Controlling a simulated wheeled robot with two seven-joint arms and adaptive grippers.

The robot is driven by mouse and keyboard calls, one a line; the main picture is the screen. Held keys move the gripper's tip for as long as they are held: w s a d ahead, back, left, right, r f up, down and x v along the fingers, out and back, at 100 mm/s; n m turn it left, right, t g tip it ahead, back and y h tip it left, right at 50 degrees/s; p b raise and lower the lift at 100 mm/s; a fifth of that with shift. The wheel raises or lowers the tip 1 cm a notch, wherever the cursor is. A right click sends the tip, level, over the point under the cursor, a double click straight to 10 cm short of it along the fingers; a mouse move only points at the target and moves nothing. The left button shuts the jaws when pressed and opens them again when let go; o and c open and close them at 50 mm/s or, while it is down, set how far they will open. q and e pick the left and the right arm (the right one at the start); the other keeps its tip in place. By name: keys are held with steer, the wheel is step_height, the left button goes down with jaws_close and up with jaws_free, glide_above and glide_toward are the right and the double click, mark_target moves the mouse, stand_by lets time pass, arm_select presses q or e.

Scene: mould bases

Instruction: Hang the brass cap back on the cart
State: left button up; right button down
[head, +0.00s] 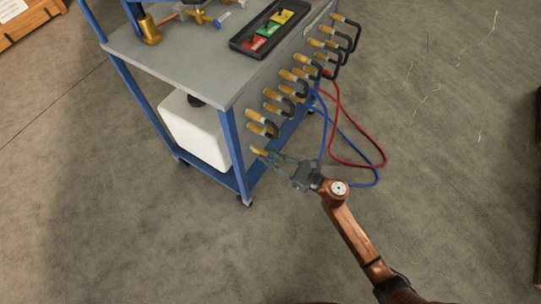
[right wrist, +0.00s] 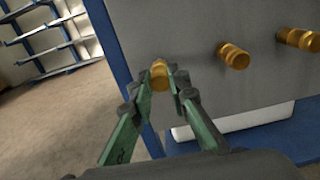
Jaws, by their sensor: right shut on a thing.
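A brass cap (head: 259,151) is in the fingertips of my right gripper (head: 272,157), just off the near lower corner of the cart (head: 170,60). In the right wrist view the brass cap (right wrist: 159,72) shows between the two green fingers of the gripper (right wrist: 164,78), which are shut on it. The cart's grey side panel (right wrist: 200,30) is behind it. I cannot tell whether the cap touches the panel. Two brass fittings (right wrist: 233,57) stick out of the panel to the right of the cap. My left gripper is not in view.
Several brass fittings with black loops (head: 288,91) line the cart's side. Red (head: 350,162) and blue hoses (head: 366,184) hang to the floor. A black tray with coloured pieces (head: 236,45) lies on top. A white container (head: 190,128) stands below. Floor at right is clear.

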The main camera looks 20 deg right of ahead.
steer(key=shift+w+a, duration=0.2)
steer(key=shift+w, duration=0.2)
stand_by(0.3)
steer(key=c, duration=1.8)
jaws_free()
steer(key=shift+o, duration=0.4)
steer(key=o, duration=0.4)
steer(key=shift+c, duration=0.2)
steer(key=shift+s, duration=0.15)
steer(key=v, duration=0.7)
